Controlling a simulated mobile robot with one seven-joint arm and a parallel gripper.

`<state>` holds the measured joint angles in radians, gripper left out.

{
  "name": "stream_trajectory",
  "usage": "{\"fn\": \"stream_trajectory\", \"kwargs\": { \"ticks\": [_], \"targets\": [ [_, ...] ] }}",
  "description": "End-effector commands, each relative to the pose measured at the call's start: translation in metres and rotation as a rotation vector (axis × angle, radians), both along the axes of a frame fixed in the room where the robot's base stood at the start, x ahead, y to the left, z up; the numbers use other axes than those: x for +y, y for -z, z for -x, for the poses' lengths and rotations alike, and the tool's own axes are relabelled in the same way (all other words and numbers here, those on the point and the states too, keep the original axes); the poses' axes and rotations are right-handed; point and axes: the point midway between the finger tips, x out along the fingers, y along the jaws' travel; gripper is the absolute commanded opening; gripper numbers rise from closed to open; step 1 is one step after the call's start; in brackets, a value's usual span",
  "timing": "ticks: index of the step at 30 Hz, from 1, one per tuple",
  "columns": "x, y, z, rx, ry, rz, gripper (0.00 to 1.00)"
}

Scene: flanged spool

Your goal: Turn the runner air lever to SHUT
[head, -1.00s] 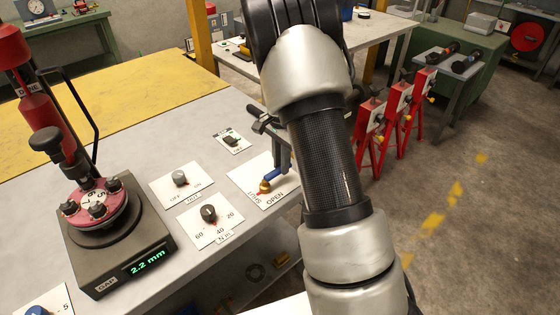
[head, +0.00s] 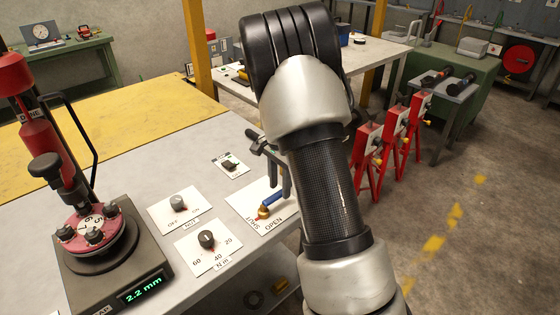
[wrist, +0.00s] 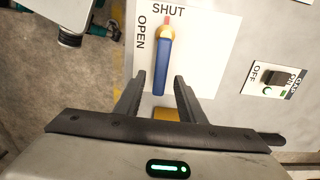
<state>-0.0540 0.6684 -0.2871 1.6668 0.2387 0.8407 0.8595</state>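The runner air lever has a blue handle (wrist: 162,68) on a brass pivot, mounted on a white plate (wrist: 210,35) marked SHUT and OPEN. In the wrist view its red tip points to the word SHUT, and the handle runs back toward me. The lever also shows in the head view (head: 273,199), partly behind my gripper. My gripper (wrist: 160,78) is open, with its fingers on either side of the handle's near end. A gap shows between the handle and each finger.
Left of the lever are a torque dial (head: 206,239), an OFF/ON knob (head: 178,203) and a small switch plate (head: 229,166). A gauge stand (head: 118,270) reading 2.2 mm holds a red flanged part. Red stands (head: 367,150) are beyond the table edge.

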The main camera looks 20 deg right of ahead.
Motion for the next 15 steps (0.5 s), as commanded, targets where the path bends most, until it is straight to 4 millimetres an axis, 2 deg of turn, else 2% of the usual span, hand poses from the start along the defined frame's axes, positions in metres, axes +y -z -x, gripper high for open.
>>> {"fn": "stream_trajectory", "kwargs": {
  "ticks": [15],
  "targets": [
    [0.0, -0.122, -0.001, -0.006, 0.0, 0.001, 0.36]
  ]
}}
